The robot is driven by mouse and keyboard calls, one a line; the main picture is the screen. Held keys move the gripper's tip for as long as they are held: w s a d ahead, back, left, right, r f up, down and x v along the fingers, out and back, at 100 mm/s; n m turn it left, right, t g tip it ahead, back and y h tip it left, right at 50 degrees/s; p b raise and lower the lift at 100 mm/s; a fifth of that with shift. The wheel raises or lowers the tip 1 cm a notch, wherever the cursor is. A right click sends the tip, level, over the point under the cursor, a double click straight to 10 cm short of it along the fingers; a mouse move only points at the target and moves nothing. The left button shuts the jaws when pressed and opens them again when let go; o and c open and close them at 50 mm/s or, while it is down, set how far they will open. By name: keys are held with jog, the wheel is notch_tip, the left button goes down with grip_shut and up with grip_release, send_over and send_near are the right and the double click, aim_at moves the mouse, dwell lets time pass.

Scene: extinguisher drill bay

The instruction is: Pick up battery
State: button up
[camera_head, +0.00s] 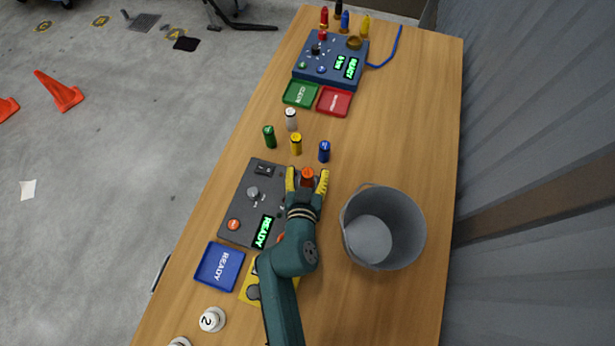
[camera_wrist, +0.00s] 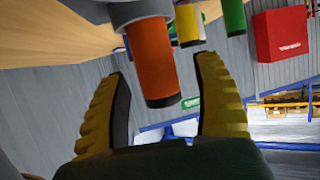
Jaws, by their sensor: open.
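Several small battery-like cylinders stand on the wooden table: white (camera_head: 291,119), green (camera_head: 269,136), yellow (camera_head: 296,144) and blue (camera_head: 325,151). An orange cylinder (camera_head: 307,176) is at the end of my arm in the head view, between the yellow fingers of my gripper (camera_head: 307,172). In the wrist view, the orange cylinder (camera_wrist: 152,62) shows large between the tips of my open gripper (camera_wrist: 163,70), with visible gaps to both fingers. Yellow (camera_wrist: 188,25) and green (camera_wrist: 233,17) cylinders show beyond it. The orange cylinder's far end is partly hidden by a grey shape.
A grey bucket (camera_head: 412,225) stands close to the right of my arm. A dark panel (camera_head: 245,195) with a READY display lies to the left, with a blue tray (camera_head: 210,266) below it. Green (camera_head: 300,93) and red (camera_head: 334,101) trays and a blue device (camera_head: 315,70) lie farther back.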

grip_shut()
dwell(0.4)
